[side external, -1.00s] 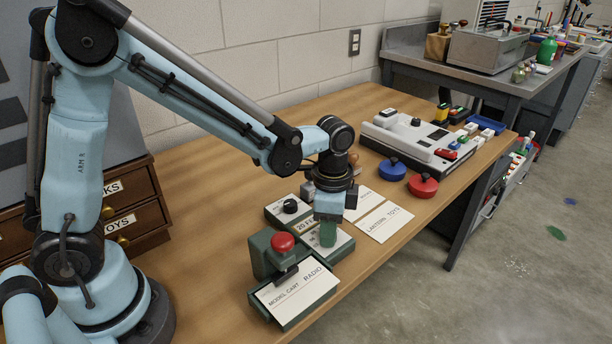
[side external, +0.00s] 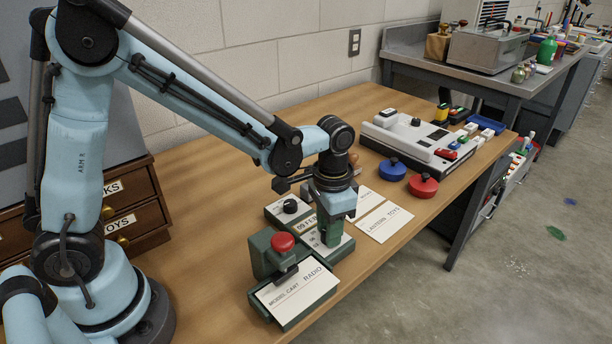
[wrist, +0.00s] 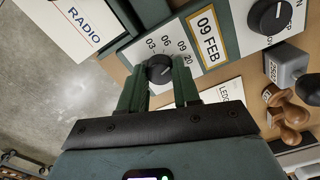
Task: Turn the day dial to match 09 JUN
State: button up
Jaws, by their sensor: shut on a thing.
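The day dial (wrist: 159,67) is a black knob on a white plate marked 03, 06, 09 and 20. My gripper (wrist: 158,80) has a green finger on each side of it and is shut on it. In the side external view my gripper (side external: 328,236) hides the dial. The date window (wrist: 208,36) reads 09 FEB; it also shows in the side external view (side external: 307,224), partly covered. The month dial (wrist: 269,16) is a separate black knob beyond the window, also visible in the side external view (side external: 290,206), with nothing touching it.
A green stamping press with a red knob (side external: 282,242) stands close in front, with a MODEL CART RADIO card (side external: 297,289) in it. A LANTERN TOYS card (side external: 384,222) lies to the right. Wooden-handled stamps (wrist: 290,110) stand near my gripper. Blue (side external: 391,169) and red (side external: 423,185) pots stand farther back.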

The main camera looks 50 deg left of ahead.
jog(key=shift+n, duration=0.4)
jog(key=o, duration=1.1)
jog(key=shift+c, duration=0.2)
jog(key=shift+r, duration=0.1)
notch_tip(320, 180, up, 12)
jog(key=s+a+f+n+t, duration=0.1)
jog(key=s+a+n+t, duration=0.2)
jog(key=s+a+t, duration=0.4)
jog(key=shift+s+a+f, duration=0.35)
jog(key=shift+s+a, duration=0.25)
jog(key=shift+a, duration=0.1)
